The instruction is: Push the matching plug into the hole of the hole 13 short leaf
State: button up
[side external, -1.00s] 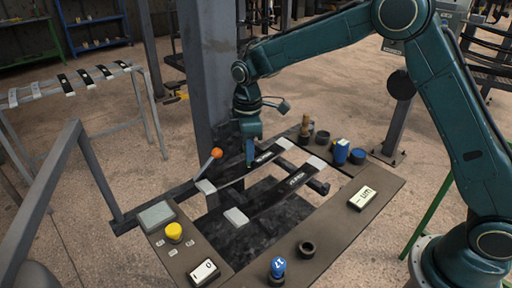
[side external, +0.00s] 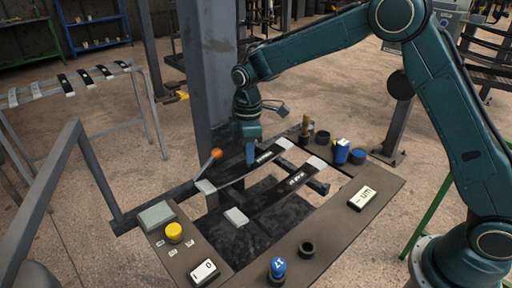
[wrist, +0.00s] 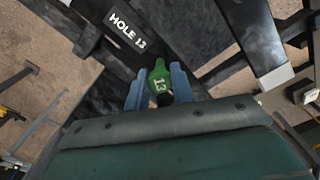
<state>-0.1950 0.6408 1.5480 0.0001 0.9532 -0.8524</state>
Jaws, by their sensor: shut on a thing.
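My gripper (wrist: 161,88) is shut on a green plug (wrist: 158,77) marked 13, held between its blue fingers in the wrist view. The dark leaf with the white label HOLE 13 (wrist: 128,26) lies under the plug, with the label up and left of it. In the side view my gripper (side external: 250,158) points down at the middle of the farther dark leaf (side external: 230,174), beside its white label. The hole is hidden under the plug and fingers. I cannot tell how deep the plug sits.
A second labelled leaf (side external: 270,199) runs parallel, nearer the camera. An orange-knobbed lever (side external: 216,154) stands left of my gripper. A blue plug (side external: 278,267) marked 17 stands at the front. A blue piece (side external: 342,151) and a dark ring (side external: 322,138) stand at the right rear.

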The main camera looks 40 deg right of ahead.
jog(key=shift+f, duration=0.7)
dwell(1.0)
jog(key=o, duration=1)
jog(key=shift+r, duration=0.1)
notch_tip(320, 180, up, 14)
jog(key=shift+f, duration=0.2)
jog(key=shift+s+r, duration=0.1)
